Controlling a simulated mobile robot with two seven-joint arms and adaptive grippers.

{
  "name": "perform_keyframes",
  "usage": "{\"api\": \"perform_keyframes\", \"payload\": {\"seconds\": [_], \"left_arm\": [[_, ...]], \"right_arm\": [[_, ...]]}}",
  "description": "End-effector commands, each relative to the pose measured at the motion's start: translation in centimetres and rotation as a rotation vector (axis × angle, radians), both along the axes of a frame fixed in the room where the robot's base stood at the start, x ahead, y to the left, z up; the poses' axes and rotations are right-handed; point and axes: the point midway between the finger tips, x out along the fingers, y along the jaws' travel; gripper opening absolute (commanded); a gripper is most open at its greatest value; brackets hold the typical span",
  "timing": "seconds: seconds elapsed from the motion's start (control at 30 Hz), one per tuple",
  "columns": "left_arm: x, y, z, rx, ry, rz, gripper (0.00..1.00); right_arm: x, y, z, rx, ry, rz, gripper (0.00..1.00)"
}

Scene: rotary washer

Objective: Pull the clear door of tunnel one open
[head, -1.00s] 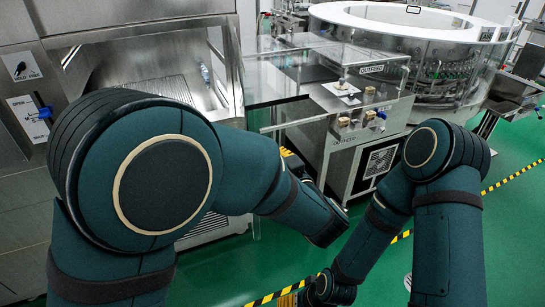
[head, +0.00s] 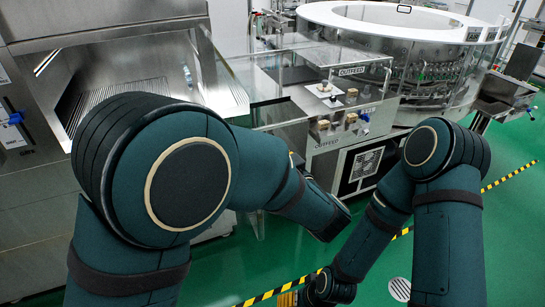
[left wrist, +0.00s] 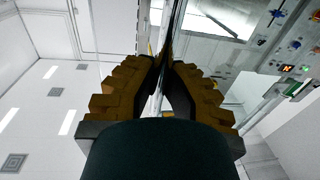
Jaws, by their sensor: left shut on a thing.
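In the left wrist view my left gripper (left wrist: 160,78) has its brown stepped fingers closed on a thin upright clear panel edge, seemingly the clear door (left wrist: 157,100). The panel runs upward between the fingertips. In the head view my left arm reaches toward the steel cabinet and the outfeed unit, and its fingers are hidden behind my forearm. A clear pane (head: 262,113) shows beyond that arm, left of the outfeed unit; I cannot tell whether it is the held door. My right gripper (head: 287,299) is partly visible at the bottom edge, its fingers cut off.
The steel cabinet (head: 50,60) with a sloped opening stands at the left. The outfeed unit (head: 345,125) stands in the middle, with the round washer (head: 400,45) behind it. Green floor (head: 430,255) with yellow-black tape is open at the right.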

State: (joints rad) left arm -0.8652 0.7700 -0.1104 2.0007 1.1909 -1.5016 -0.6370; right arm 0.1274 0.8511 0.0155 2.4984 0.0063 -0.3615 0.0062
Motion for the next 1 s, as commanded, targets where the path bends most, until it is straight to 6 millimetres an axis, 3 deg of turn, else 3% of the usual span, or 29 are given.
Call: {"api": "perform_keyframes", "payload": {"seconds": [0.6,0.7,1.0], "left_arm": [[-0.12,-0.25,-0.29,0.001,0.007,-0.007,0.0],[-0.09,-0.23,-0.25,0.001,0.006,-0.007,0.41],[-0.08,-0.14,-0.08,0.0,0.002,-0.003,0.43]], "right_arm": [[0.02,0.01,0.02,0.0,0.0,0.0,0.72],[0.01,0.01,0.03,0.0,0.0,0.0,0.72],[0.02,0.01,0.04,0.0,-0.001,0.0,0.72]]}}
